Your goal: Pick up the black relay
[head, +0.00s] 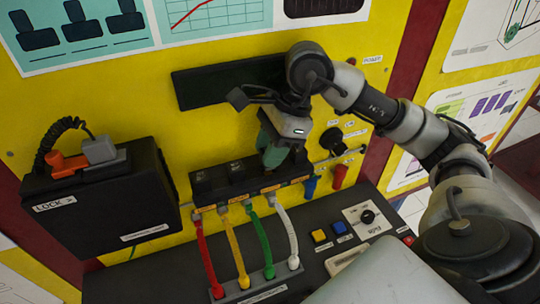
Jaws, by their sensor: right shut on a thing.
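A row of black relays (240,172) sits on a dark rail in the middle of the yellow panel. My right gripper (273,153) reaches down from above to the right end of this row. It is shut on the black relay (293,166) there, and its fingers and body hide much of that relay. The relay appears to be in line with the others at the rail; I cannot tell if it is still seated. My left gripper is not in view.
Red, yellow, green and white cables (238,250) run below the relays to a grey block. A black lock box (100,200) juts out at the left. A dark display (225,82) is above the relays. Blue and red plugs (340,176) and a knob (367,217) are to the right.

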